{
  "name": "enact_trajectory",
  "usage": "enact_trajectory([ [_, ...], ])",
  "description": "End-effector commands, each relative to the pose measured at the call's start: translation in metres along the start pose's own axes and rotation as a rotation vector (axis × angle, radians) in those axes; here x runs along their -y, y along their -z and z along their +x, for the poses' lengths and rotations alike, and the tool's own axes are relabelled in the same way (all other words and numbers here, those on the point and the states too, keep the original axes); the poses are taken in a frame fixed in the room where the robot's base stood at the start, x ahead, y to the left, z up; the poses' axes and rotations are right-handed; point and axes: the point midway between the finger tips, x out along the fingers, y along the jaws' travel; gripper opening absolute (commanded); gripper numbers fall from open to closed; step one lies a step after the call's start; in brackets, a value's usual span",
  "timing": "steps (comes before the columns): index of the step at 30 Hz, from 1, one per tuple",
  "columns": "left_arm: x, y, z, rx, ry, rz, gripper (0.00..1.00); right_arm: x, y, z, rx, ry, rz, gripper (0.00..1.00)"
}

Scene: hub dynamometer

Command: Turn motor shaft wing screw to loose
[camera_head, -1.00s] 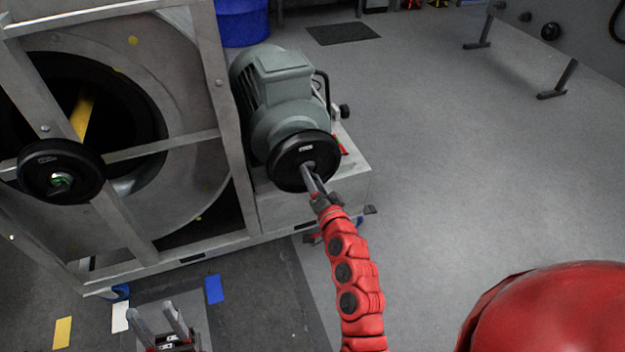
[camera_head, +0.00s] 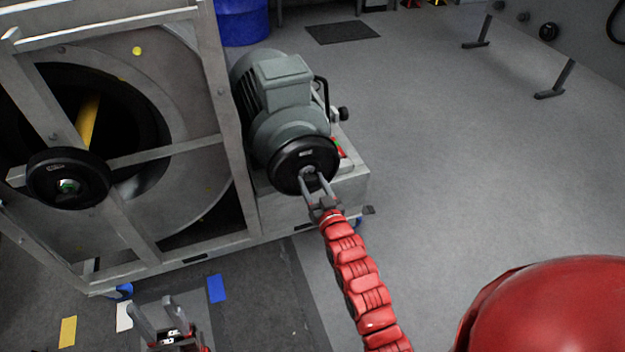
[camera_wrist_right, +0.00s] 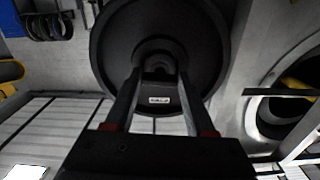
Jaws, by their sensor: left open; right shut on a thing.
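The grey-green motor (camera_head: 285,105) stands on a metal base beside the large framed drum. A black disc (camera_head: 283,175) sits on its shaft end, facing me; it also shows in the right wrist view (camera_wrist_right: 118,40). The wing screw (camera_wrist_right: 158,64) is at the disc's centre, dark and mostly hidden between the fingers. My right gripper (camera_head: 312,182) is shut on it, one finger on each side. Its fingers also show in the right wrist view (camera_wrist_right: 158,85). My left gripper (camera_head: 157,308) is open and empty, low at the left, away from the motor.
The metal frame (camera_head: 228,120) with the drum fills the left side. A second black disc (camera_head: 50,190) with a green centre is on its front. A blue bin (camera_head: 242,22) stands behind. The floor (camera_head: 430,150) to the right of the motor is clear.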

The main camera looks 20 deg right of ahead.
Motion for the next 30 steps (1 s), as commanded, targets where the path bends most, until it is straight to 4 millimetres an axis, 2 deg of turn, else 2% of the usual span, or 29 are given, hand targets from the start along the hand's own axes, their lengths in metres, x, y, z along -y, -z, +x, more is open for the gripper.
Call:
enact_trajectory([
  [9,0.0003,0.0010,0.0058,0.000,0.000,0.000,0.50,-0.0001,-0.0019,-0.0002,0.005,0.000,-0.082,0.00],
  [22,0.0003,0.0010,0.0058,0.000,0.000,0.000,0.50,-0.0004,-0.0024,-0.0003,0.005,-0.001,-0.093,0.00],
  [23,0.0003,0.0010,0.0058,0.000,0.000,0.000,0.50,-0.0004,-0.0024,-0.0003,0.005,-0.001,-0.093,0.57],
  [27,0.0003,0.0010,0.0058,0.000,0.000,0.000,0.50,-0.0003,-0.0019,-0.0002,0.004,0.000,-0.093,0.82],
  [28,0.0003,0.0010,0.0059,0.000,0.000,0.000,0.50,-0.0003,-0.0017,-0.0002,0.003,0.000,-0.092,0.85],
  [30,0.0003,0.0010,0.0059,0.000,0.000,0.000,0.50,-0.0003,-0.0014,-0.0001,0.003,0.000,-0.092,0.85],
])
